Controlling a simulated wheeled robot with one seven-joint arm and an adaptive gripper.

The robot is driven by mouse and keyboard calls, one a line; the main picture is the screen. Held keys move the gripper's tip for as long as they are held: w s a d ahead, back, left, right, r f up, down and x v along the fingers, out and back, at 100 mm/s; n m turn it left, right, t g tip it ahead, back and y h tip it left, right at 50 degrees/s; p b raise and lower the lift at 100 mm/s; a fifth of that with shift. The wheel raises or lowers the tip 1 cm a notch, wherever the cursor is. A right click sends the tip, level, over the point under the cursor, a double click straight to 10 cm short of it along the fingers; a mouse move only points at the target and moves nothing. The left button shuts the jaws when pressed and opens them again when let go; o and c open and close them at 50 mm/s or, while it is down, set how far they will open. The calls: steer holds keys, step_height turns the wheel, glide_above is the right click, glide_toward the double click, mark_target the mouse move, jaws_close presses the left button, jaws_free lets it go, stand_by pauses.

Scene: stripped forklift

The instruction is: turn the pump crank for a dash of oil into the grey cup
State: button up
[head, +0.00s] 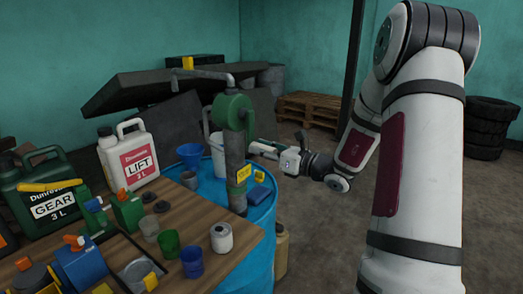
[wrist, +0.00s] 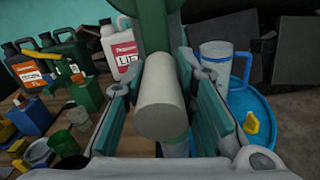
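The green pump (head: 232,112) stands upright on the blue drum (head: 262,222), its grey spout pointing left at the top. My gripper (head: 258,150) is just right of the pump. In the wrist view the crank's pale grey grip (wrist: 160,98) lies between my two fingers (wrist: 160,85); they look open around it, with a narrow gap at the near end. The crank arm is mostly hidden. A grey cup (head: 189,180) stands by the blue funnel (head: 190,154), roughly below the spout. Another greyish cup (head: 149,229) stands on the bench; which one is meant is unclear.
The wooden bench (head: 215,270) holds green and blue cups, a white can (head: 221,238), oil bottles and a white LIFT jug (head: 130,158). A pale jug (wrist: 215,65) stands on the drum top right of my fingers. Open floor lies right of the drum.

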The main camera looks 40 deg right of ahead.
steer(key=shift+s+a+r+m+p, duration=0.15)
steer(key=shift+s+a+m+p, duration=0.05)
steer(key=shift+a+m+p, duration=0.25)
steer(key=shift+s+a+r+m+p, duration=0.15)
steer(key=shift+a+m+p, duration=0.15)
steer(key=shift+m+p, duration=0.2)
jaws_close()
steer(key=shift+s+a+m+p, duration=0.15)
steer(key=shift+a+m+p, duration=0.5)
steer(key=shift+m, duration=0.2)
steer(key=o, duration=1.1)
jaws_free()
steer(key=v, duration=1.2)
